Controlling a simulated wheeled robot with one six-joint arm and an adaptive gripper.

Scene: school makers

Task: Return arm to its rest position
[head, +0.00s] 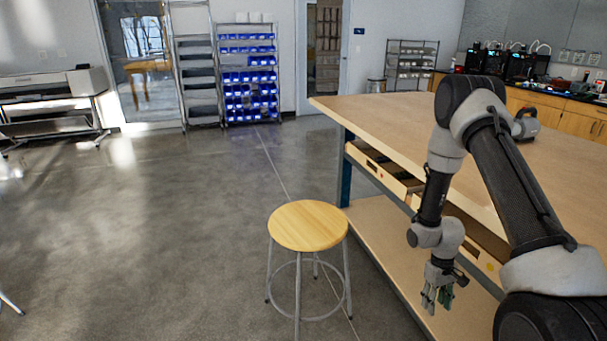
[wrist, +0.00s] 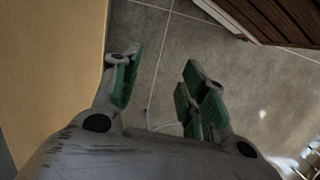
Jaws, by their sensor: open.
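My gripper (head: 437,296) hangs at the end of my folded arm, in front of the workbench's open side in the head view. Its fingertips point down. In the wrist view the green-padded fingers of my gripper (wrist: 158,82) stand apart with bare floor showing between them. Nothing is held. My arm is bent, with its upper part over the workbench top (head: 390,112) and its forearm hanging beside the drawers.
A round wooden stool (head: 307,225) stands left of my gripper. A drawer (head: 382,169) of the workbench is partly open. Blue bins (head: 249,90) fill a far rack.

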